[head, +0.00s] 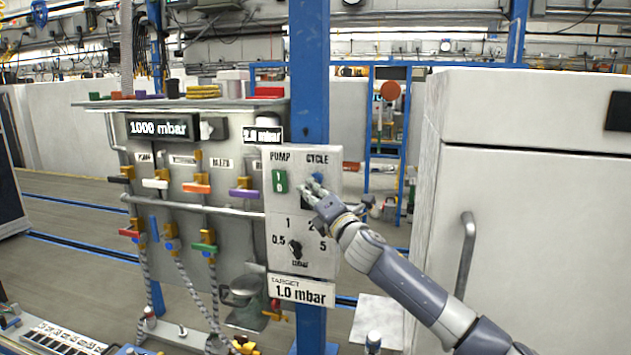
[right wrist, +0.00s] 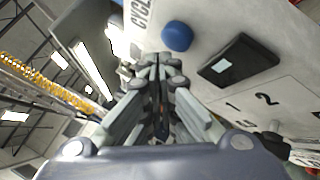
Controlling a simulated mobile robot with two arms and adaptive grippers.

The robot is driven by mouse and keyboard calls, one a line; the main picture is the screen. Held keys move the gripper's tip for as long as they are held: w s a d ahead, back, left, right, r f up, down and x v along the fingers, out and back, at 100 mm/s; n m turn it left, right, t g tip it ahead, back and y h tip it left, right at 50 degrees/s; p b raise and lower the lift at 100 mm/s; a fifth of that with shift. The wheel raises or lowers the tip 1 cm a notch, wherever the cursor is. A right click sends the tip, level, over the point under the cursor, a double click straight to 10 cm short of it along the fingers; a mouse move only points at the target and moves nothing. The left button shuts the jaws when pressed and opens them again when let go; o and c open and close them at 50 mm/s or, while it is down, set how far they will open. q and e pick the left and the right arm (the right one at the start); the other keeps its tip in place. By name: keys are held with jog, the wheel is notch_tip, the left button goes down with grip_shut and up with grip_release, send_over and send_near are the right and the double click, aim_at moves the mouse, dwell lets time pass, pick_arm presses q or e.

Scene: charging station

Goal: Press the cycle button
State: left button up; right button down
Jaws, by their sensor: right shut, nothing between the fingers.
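The blue cycle button (head: 318,177) sits under the CYCLE label on the white control panel (head: 327,262). In the right wrist view the button (right wrist: 177,36) is round and stands out from the panel, just beyond and right of the fingertips. My right gripper (head: 307,186) is shut and empty, in front of the panel just below and left of the button. The right wrist view shows its closed fingers (right wrist: 158,68) close to the button, with a visible gap in that picture. Whether the button is pressed in cannot be told. My left gripper does not show.
Left of the button is a green pump switch (head: 280,181). Below are a black rectangular part (right wrist: 238,60) and a selector knob (head: 295,249). Left stands a valve board with a 1000 mbar display (head: 160,128). A blue post (head: 309,70) rises behind the panel; a white cabinet (head: 540,220) stands right.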

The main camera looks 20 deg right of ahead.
jog(key=shift+w+d, duration=0.1)
jog(key=shift+w, duration=0.05)
dwell(0.7)
jog(key=shift+w+d, duration=0.15)
jog(key=shift+w, duration=0.05)
jog(key=shift+w+d, duration=0.3)
jog(key=shift+w, duration=0.1)
dwell(0.8)
jog(key=shift+s+p, duration=0.1)
jog(key=shift+p, duration=0.2)
jog(key=shift+s+a, duration=0.45)
jog(key=shift+s, duration=0.2)
jog(key=shift+a, duration=0.1)
jog(key=s+a, duration=0.1)
jog(key=s+p, duration=0.1)
jog(key=s+a, duration=0.1)
jog(key=s, duration=0.1)
jog(key=shift+s+a+p, duration=0.1)
jog(key=shift+a+p, duration=0.2)
jog(key=shift+a, duration=0.05)
jog(key=shift+f, duration=0.1)
dwell(0.5)
